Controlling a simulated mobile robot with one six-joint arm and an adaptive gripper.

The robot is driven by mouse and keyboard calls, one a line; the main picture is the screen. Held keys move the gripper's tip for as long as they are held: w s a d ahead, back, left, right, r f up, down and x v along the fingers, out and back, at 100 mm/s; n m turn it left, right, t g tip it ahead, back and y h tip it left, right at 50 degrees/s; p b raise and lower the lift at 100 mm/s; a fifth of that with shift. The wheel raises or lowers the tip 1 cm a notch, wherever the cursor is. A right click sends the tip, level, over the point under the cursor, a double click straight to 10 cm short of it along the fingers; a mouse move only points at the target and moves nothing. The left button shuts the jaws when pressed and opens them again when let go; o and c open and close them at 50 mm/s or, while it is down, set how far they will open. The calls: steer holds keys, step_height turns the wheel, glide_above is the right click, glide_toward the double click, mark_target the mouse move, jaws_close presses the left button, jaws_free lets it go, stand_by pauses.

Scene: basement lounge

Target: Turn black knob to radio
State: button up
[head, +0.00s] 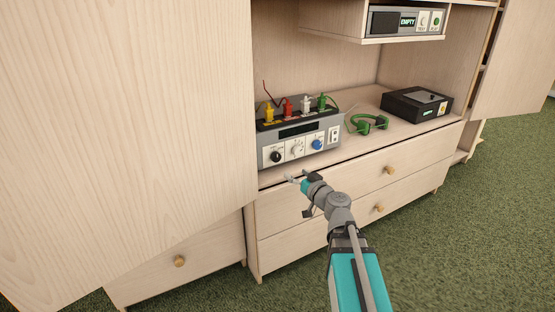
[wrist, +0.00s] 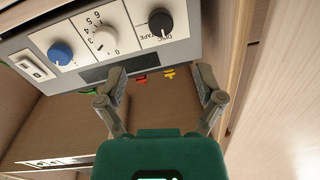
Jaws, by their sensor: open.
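The black knob (head: 276,156) is on the left of the front panel of a grey audio unit (head: 328,126) standing on the cabinet. In the wrist view, which is turned over, the black knob (wrist: 160,23) is at the top, with a light pointer mark. The labels DISC and TAPE show beside it; I cannot make out a radio label. My gripper (head: 298,180) is in front of and below the panel, apart from the knob. In the wrist view my gripper (wrist: 161,82) has its fingers spread with nothing between them.
A white knob (head: 297,150), a blue knob (head: 318,144) and a switch (head: 334,134) sit right of the black knob. Coloured plugs top the unit. Green headphones (head: 368,124) and a black player (head: 417,104) stand to the right. A large wooden door (head: 130,120) stands close at left.

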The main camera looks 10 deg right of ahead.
mark_target(278, 158)
steer(key=x, duration=1.1)
steer(key=shift+w, duration=0.1)
steer(key=shift+r, duration=0.1)
steer(key=c, duration=1.1)
